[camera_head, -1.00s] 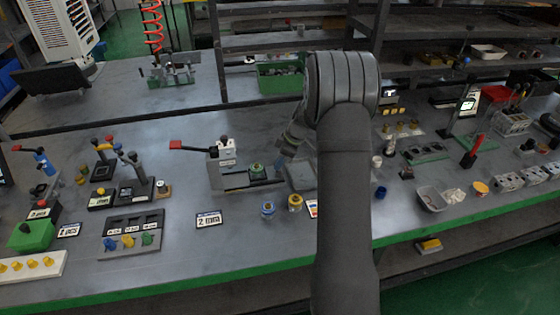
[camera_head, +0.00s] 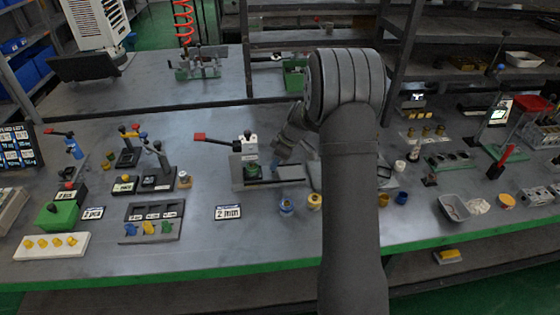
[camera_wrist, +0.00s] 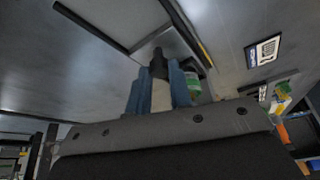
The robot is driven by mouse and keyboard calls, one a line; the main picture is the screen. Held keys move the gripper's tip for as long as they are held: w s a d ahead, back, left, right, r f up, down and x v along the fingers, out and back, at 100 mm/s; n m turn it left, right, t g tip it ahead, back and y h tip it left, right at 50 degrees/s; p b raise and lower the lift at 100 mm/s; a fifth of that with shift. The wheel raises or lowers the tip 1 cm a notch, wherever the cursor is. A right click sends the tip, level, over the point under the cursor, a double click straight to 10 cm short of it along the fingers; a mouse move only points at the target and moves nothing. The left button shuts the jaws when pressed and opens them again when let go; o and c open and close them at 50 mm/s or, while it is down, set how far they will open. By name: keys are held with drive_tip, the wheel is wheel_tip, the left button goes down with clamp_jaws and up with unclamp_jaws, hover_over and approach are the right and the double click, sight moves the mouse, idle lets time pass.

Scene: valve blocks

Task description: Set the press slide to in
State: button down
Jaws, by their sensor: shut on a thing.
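The press (camera_head: 249,148) stands mid-table, a grey body with a red-tipped lever (camera_head: 200,137) reaching left. A green block (camera_head: 252,171) sits at the press, below its head. The press slide (camera_head: 266,182) runs low to the right from there. My gripper (camera_head: 276,166) is at the right side of the press, at the slide's outer end. In the wrist view, the blue fingers (camera_wrist: 158,92) are shut on a pale part with a dark top, which looks like the slide's handle. The green block (camera_wrist: 193,86) shows beside them. The exact grip is partly hidden.
A "2 mm" card (camera_head: 228,212) lies in front of the press. A blue-and-white cup (camera_head: 287,207) and a yellow-topped one (camera_head: 314,202) stand to its right. A dark tray (camera_head: 153,222) with coloured pieces lies left. My arm hides the table's middle right.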

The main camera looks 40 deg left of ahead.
drive_tip(key=c, duration=1.3)
unclamp_jaws()
drive_tip(key=shift+s+a, duration=0.25)
drive_tip(key=shift+c, duration=0.2)
drive_tip(key=shift+o, duration=0.2)
drive_tip(key=shift+w+d+r, duration=0.1)
drive_tip(key=shift+d+r, duration=0.05)
drive_tip(key=v, duration=1.7)
drive_tip(key=shift+w+d, duration=0.1)
drive_tip(key=x, duration=1.7)
